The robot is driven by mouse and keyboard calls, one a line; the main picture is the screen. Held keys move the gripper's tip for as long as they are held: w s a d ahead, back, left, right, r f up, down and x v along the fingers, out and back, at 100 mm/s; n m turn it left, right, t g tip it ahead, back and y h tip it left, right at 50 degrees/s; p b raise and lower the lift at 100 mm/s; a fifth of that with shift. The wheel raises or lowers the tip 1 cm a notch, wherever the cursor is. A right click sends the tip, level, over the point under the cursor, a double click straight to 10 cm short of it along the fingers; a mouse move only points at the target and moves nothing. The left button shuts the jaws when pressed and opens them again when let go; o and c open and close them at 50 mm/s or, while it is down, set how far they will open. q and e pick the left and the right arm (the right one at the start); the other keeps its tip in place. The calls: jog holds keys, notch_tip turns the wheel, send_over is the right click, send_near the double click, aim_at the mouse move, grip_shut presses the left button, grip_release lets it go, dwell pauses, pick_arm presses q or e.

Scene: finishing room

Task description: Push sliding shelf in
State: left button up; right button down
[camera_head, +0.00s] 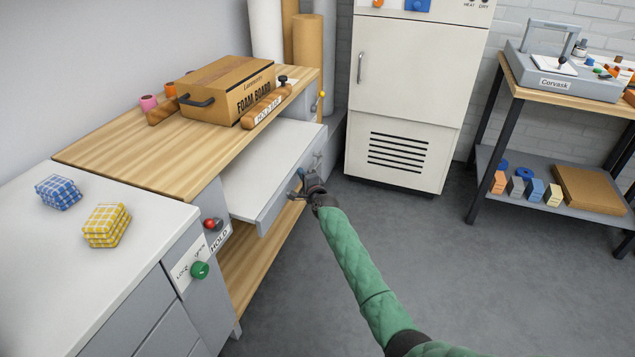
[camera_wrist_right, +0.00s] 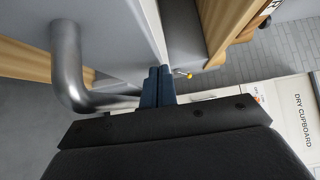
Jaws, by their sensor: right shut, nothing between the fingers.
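The sliding shelf (camera_head: 262,168) is a pale board with a grey front edge, partly pulled out from under the wooden worktop on the left. Its front (camera_wrist_right: 122,30) fills the upper left of the right wrist view, with a curved metal handle (camera_wrist_right: 68,75) on it. My right gripper (camera_head: 306,182) is at the shelf's front edge near the handle. In the wrist view its dark blue fingers (camera_wrist_right: 158,85) are together and empty, close to the shelf front beside the handle; I cannot tell whether they touch it. My left gripper does not show.
A cardboard foam board box (camera_head: 222,88) stands on the wooden worktop (camera_head: 110,148). Red and green knobs (camera_head: 200,270) are on the cabinet at left. A white dry cupboard (camera_head: 408,90) stands behind, a side table (camera_head: 555,95) at right. The grey floor (camera_head: 450,270) is clear.

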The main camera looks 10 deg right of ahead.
aim_at(274, 167)
jog(key=w+a, duration=0.2)
jog(key=a, duration=0.1)
jog(key=w+a+b, duration=0.1)
jog(key=w+a, duration=0.1)
jog(key=a, duration=0.1)
jog(key=w+a+b, duration=0.1)
jog(key=w+a, duration=0.1)
jog(key=a, duration=0.1)
jog(key=shift+w+a+r, duration=0.1)
jog(key=shift+r, duration=0.05)
